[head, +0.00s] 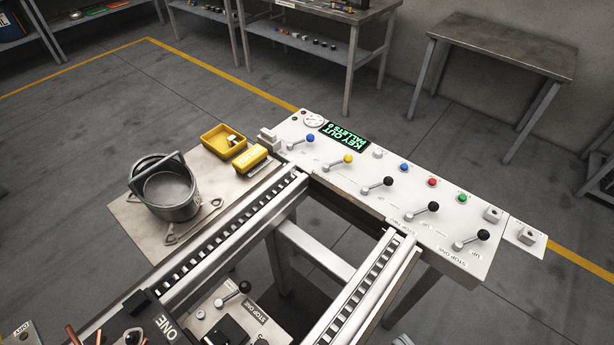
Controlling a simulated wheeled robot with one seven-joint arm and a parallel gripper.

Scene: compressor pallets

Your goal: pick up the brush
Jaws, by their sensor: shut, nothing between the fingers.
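I cannot make out a brush with certainty. A small yellow block-like thing (250,159) with pale marks on its front lies on the tan board at the left of the rails. I see no bristles on it, so I cannot tell whether it is the brush. A yellow tray (212,149) just behind it holds a small white piece (233,139). A grey bucket (168,193) with a raised handle stands on the same board. My gripper is not in view.
Two roller rails (222,238) run to a white control panel (385,190) with several levers, coloured buttons and a lit display. Thin metal hooks (176,236) lie by the bucket. Dark parts crowd the lower left. A bare table (505,45) stands at the back right.

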